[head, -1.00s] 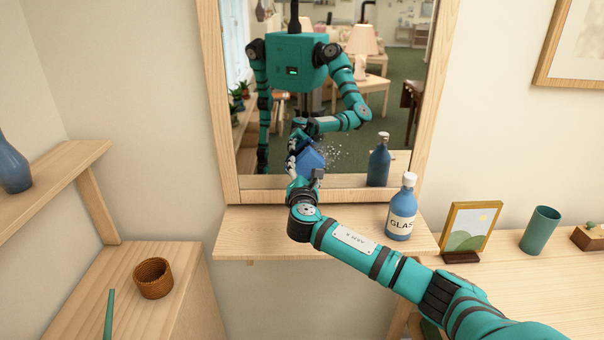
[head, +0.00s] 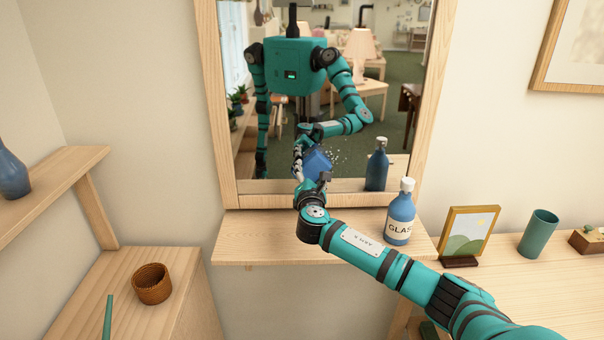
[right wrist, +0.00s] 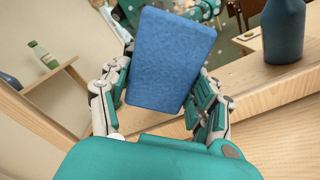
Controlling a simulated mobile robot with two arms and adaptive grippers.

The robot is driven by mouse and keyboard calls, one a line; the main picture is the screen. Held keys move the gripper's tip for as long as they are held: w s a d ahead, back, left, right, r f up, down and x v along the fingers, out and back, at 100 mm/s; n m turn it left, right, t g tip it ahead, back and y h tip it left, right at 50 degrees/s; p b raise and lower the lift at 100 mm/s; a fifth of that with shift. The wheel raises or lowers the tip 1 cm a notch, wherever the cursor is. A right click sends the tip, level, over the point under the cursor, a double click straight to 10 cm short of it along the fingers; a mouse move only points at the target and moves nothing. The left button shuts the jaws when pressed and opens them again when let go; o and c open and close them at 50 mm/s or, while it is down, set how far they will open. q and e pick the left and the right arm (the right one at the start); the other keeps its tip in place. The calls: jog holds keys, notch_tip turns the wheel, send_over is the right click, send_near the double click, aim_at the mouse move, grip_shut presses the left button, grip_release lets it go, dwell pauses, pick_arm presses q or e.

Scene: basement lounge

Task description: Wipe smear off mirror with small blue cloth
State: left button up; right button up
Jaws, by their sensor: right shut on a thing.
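The mirror (head: 400,60) stands in a pale wooden frame above a narrow shelf. The smear (head: 340,157) is a patch of white specks low on the glass, just right of the blue cloth (head: 318,160). My right gripper (head: 314,178) is shut on the cloth at the lower part of the mirror. I cannot tell whether the cloth touches the glass. My left gripper is not directly in view.
A blue bottle (head: 400,218) with a white cap stands on the shelf (head: 245,240), right of my gripper. Further right are a small framed picture (head: 468,235) and a green cup (head: 539,233). A woven basket (head: 152,283) sits at lower left. The shelf's left part is clear.

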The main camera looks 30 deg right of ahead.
jog(key=shift+s+d+r+p, duration=0.15)
jog(key=shift+s+d, duration=0.3)
jog(key=shift+d, duration=0.35)
jog(key=shift+s+d+f+p, duration=0.15)
jog(key=shift+s+d, duration=0.3)
jog(key=shift+d, duration=0.3)
jog(key=shift+s+d+r+p, duration=0.15)
jog(key=shift+s+d, duration=0.3)
jog(key=shift+d, duration=0.35)
jog(key=shift+w+a, duration=0.1)
jog(key=shift+a, duration=0.05)
